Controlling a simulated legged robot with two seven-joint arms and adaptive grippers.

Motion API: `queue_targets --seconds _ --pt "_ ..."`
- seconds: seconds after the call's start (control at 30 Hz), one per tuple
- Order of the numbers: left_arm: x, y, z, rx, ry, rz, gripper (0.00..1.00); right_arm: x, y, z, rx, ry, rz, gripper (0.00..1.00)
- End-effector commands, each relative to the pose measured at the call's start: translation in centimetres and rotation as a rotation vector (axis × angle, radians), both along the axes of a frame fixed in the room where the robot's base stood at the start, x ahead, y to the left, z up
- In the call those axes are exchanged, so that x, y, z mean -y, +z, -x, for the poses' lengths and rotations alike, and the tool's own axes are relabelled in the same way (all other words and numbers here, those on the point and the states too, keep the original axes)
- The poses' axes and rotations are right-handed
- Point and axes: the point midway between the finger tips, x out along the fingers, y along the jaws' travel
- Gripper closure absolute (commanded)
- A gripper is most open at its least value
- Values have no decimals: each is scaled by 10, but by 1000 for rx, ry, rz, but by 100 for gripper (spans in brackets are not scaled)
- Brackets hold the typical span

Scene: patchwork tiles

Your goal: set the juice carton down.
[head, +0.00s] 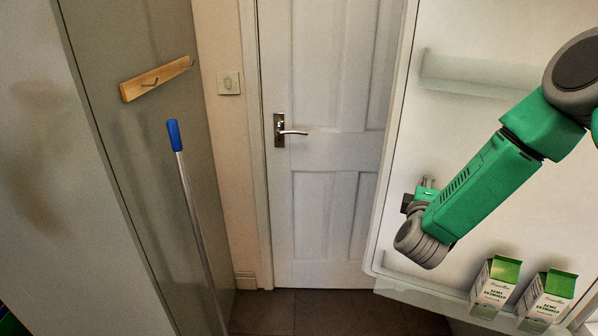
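My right arm comes in from the right, in front of the open white fridge door. Its gripper (427,183) is a small, mostly hidden shape behind the grey wrist, near the door's left edge. I cannot tell whether its fingers are open or shut, and no carton shows at it. Two white and green cartons stand in the door's bottom shelf, a left one (493,289) and a right one (545,297). Their labels appear to read semi skimmed. No carton that I can identify as juice shows. My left gripper is not in view.
The fridge door (440,140) has an empty clear upper shelf (470,76) and a bottom shelf (420,290). Behind is a closed white room door (325,100). A blue-tipped pole (193,205) leans at left below a wooden hook rail (157,79). Dark floor tiles (300,312) look clear.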

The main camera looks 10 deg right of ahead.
Motion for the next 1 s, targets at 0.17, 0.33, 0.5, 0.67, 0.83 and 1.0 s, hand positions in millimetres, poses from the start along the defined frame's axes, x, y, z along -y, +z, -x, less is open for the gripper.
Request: queue_targets --seconds 0.17,0.33,0.5,0.67,0.83,1.0 --pt "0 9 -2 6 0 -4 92 20 5 -35 15 -83 5 100" --pt "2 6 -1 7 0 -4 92 37 3 -56 15 -142 -3 100" --pt "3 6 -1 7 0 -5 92 44 5 -63 18 -160 -6 100" --pt "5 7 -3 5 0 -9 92 47 5 -64 19 -161 -7 100" --pt "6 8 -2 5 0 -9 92 48 5 -64 20 -160 -7 100" --pt "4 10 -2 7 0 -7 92 47 6 -61 19 -161 -5 100"
